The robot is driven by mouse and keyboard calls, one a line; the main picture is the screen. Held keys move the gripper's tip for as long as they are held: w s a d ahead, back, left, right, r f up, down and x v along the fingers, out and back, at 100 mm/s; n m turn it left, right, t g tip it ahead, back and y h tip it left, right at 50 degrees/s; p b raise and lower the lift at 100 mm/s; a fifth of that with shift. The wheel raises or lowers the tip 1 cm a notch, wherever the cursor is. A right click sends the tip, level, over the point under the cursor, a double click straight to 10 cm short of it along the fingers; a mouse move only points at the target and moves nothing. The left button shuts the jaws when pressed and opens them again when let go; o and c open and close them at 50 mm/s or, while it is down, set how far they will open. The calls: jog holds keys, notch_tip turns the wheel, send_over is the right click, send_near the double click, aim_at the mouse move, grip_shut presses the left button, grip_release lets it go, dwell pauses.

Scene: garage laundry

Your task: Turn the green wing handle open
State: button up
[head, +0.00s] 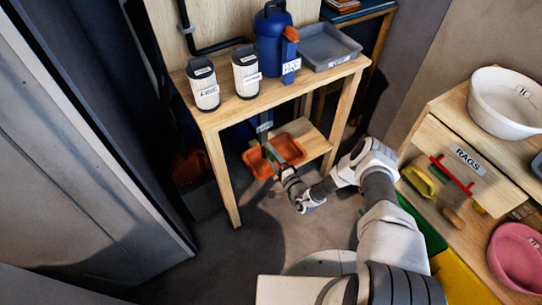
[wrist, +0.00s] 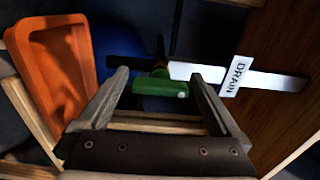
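The green wing handle (wrist: 160,86) shows in the wrist view, lying crosswise in front of a grey metal bar (wrist: 200,72). A white tag reading DRAIN (wrist: 237,76) is on the bar to the right of the handle. My gripper (wrist: 160,76) is open, with one finger on each side of the handle. A gap seems to show between the handle and each finger. In the head view my gripper (head: 271,153) is below the wooden bench top, beside the orange tray; the handle is too small to make out clearly there.
The orange tray (wrist: 62,75) stands close to the left finger. The wooden bench (head: 225,115) holds white canisters (head: 204,88), a blue jug (head: 270,45) and a grey tray (head: 325,48) above my gripper. A bench leg (head: 222,180) stands to the left. A rags drawer (head: 450,165) is at right.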

jog(key=p+v, duration=0.3)
jog(key=v, duration=1.4)
jog(key=shift+s+d, duration=0.2)
jog(key=w+a+r+n+g+y+p, duration=0.15)
jog(key=r+n+g, duration=0.55)
jog(key=r, duration=1.2)
jog(key=a+r+n+g+y+p, duration=0.35)
jog(key=r+g, duration=0.45)
jog(key=r, duration=1)
jog(key=s+d+r+t+h+p, duration=0.2)
jog(key=s+d+r+h, duration=0.2)
jog(key=r, duration=0.6)
jog(key=s+d+r+t+h+p, duration=0.1)
jog(key=s+d+r+h+p, duration=0.1)
jog(key=s+r+h, duration=0.4)
jog(key=s+d+r+t+h+p, duration=0.2)
jog(key=s+d+r+h, duration=0.3)
jog(key=s+r, duration=0.4)
jog(key=shift+s+d+r+t, duration=0.2)
jog(key=shift+d+r+t, duration=0.15)
jog(key=shift+r, duration=2)
